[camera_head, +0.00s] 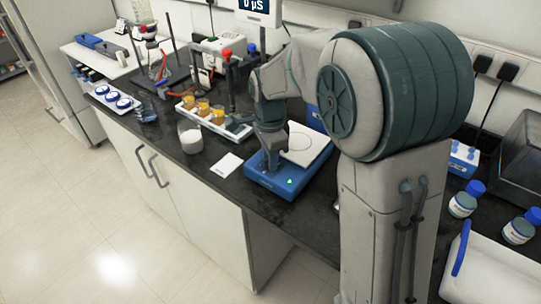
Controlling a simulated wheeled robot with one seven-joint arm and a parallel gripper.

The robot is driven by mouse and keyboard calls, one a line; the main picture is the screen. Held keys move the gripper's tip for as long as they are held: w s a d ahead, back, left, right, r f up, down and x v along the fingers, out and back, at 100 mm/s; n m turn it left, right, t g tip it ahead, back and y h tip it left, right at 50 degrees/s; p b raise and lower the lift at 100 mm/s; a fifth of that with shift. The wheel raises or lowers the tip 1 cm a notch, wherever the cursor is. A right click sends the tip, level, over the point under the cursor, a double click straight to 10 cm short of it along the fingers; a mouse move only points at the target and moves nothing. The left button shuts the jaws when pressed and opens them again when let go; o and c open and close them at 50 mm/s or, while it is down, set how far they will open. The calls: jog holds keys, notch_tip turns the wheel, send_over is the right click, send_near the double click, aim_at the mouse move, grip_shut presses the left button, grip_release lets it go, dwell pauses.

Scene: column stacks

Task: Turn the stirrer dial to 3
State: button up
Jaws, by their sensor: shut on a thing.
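My gripper (273,164) points down at the stirrer's front left part, beside the white plate. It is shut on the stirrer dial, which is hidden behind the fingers. The dial's marks and its setting cannot be read from this view.
A white card (227,165) and a beaker of white powder (190,136) stand left of the stirrer. A white tray (191,117) holds orange-filled beakers behind. Blue-capped bottles (463,202) stand at the right. My arm blocks the bench behind it.

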dwell(0.3)
jog(key=o, duration=1)
jog(key=shift+s, duration=0.1)
notch_tip(320, 180, up, 14)
jog(key=shift+f, duration=0.1)
